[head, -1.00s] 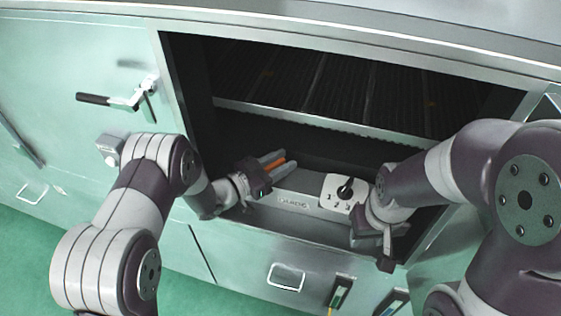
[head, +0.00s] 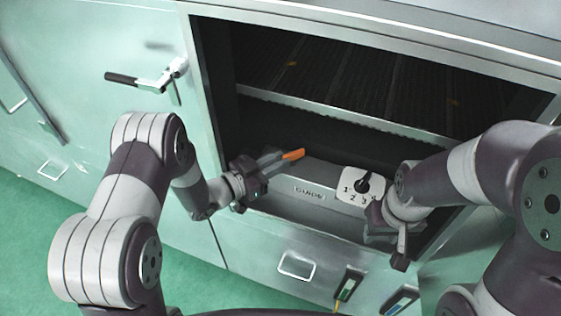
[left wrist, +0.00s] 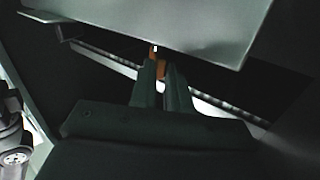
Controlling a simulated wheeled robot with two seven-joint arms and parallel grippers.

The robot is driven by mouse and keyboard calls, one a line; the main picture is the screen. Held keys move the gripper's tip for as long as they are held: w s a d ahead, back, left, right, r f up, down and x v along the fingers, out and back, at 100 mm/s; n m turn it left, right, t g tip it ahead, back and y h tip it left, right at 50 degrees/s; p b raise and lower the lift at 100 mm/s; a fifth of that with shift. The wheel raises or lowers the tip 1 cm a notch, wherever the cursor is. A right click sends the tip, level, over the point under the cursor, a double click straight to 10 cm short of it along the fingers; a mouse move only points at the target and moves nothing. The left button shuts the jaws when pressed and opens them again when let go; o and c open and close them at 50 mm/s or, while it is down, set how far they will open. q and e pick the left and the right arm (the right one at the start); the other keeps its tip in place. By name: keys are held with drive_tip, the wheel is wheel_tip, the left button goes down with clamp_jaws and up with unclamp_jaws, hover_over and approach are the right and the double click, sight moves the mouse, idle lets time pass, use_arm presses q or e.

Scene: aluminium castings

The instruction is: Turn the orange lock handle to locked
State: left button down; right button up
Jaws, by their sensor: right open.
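The orange lock handle (head: 293,154) shows as a short orange bar inside the dark cabinet opening, above the ledge marked GUIDE. My left gripper (head: 279,158) reaches in from the left. Its fingers look closed on the handle, with the orange end sticking out past the fingertips. In the left wrist view, a bit of the orange handle (left wrist: 160,66) shows between the tips of the two fingers. The handle's pivot is hidden. My right gripper (head: 388,241) is open at the lower right of the opening, below the numbered dial, apart from the orange handle.
A white plate with a black knob (head: 362,184) and numbers stands right of the ledge (head: 315,176), close to my right gripper. The opening's metal frame (head: 209,110) is close beside my left arm. A black-handled door latch (head: 150,80) is on the left door.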

use_arm(q)
drive_tip(key=d+r+y+p, duration=0.1)
drive_tip(key=r+p, duration=0.1)
drive_tip(key=r+t+y+p, duration=0.1)
drive_tip(key=r+y+p, duration=0.1)
drive_tip(key=w+d+r+y+p, duration=0.1)
drive_tip(key=r, duration=0.1)
drive_tip(key=shift+d+r+p, duration=0.15)
drive_tip(key=shift+d+p, duration=0.15)
drive_tip(key=shift+p, duration=0.1)
drive_tip(key=s+d+r+g+y+p, duration=0.35)
drive_tip(key=s+y+p, duration=0.45)
drive_tip(key=p, duration=0.3)
drive_tip(key=n+p, duration=0.1)
drive_tip(key=p, duration=0.1)
approach(293, 165)
drive_tip(key=d+f, duration=0.3)
drive_tip(key=shift+g+y, duration=0.4)
drive_tip(key=shift+g, duration=0.05)
drive_tip(key=w+a, duration=0.1)
drive_tip(key=w+a+p, duration=0.1)
drive_tip(key=w, duration=0.1)
drive_tip(key=shift+w+a, duration=0.15)
drive_tip(key=shift+w, duration=0.05)
use_arm(e)
wheel_tip(293, 165, up, 22)
drive_tip(key=shift+w, duration=0.45)
